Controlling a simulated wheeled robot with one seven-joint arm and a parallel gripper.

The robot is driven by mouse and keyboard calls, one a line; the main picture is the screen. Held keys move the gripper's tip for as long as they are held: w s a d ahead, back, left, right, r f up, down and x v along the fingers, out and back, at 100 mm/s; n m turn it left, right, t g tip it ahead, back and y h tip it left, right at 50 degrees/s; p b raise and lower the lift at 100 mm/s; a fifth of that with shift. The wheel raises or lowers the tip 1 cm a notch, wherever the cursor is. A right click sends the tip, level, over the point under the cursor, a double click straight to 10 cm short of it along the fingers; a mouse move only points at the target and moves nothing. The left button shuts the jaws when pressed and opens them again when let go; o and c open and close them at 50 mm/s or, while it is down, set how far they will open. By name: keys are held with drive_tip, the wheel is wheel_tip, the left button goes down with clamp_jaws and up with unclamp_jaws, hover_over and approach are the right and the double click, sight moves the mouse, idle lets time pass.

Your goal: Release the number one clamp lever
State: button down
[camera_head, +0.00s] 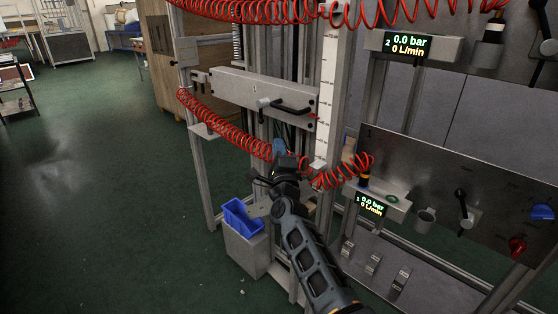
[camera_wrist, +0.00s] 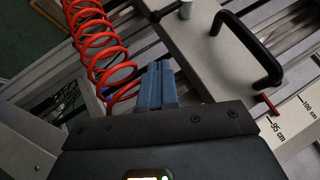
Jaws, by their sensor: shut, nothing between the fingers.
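A grey plate (camera_head: 225,86) marked "1" sits across the upright frame. On it is a lever with a pale grey cylinder end (camera_head: 263,103) and a dark arm. In the wrist view the cylinder (camera_wrist: 186,9) and the dark arm (camera_wrist: 163,14) show at the top edge, partly cut off. Right of it is a black bow handle (camera_head: 293,108), seen in the wrist view (camera_wrist: 264,47) too. My gripper (camera_head: 279,147) is below the plate, its blue fingers (camera_wrist: 158,84) shut together and empty. The fingers look apart from the lever.
A red coiled hose (camera_head: 228,122) passes left of my gripper, also in the wrist view (camera_wrist: 98,45). A scale (camera_head: 328,80) with a red pointer (camera_head: 313,116) stands right of the plate. A blue bin (camera_head: 241,215) is below. A valve panel (camera_head: 440,180) is at right.

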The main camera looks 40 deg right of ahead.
drive_tip(key=w+d+r, duration=0.1)
drive_tip(key=w+r, duration=0.1)
drive_tip(key=w, duration=0.4)
drive_tip(key=shift+w+d+r, duration=0.15)
drive_tip(key=shift+d+r, duration=0.05)
drive_tip(key=shift+r, duration=0.2)
drive_tip(key=shift+w+f+b, duration=0.1)
drive_tip(key=shift+f+b, duration=0.2)
drive_tip(key=shift+b, duration=0.75)
drive_tip(key=shift+w+r, duration=0.1)
drive_tip(key=shift+r, duration=0.05)
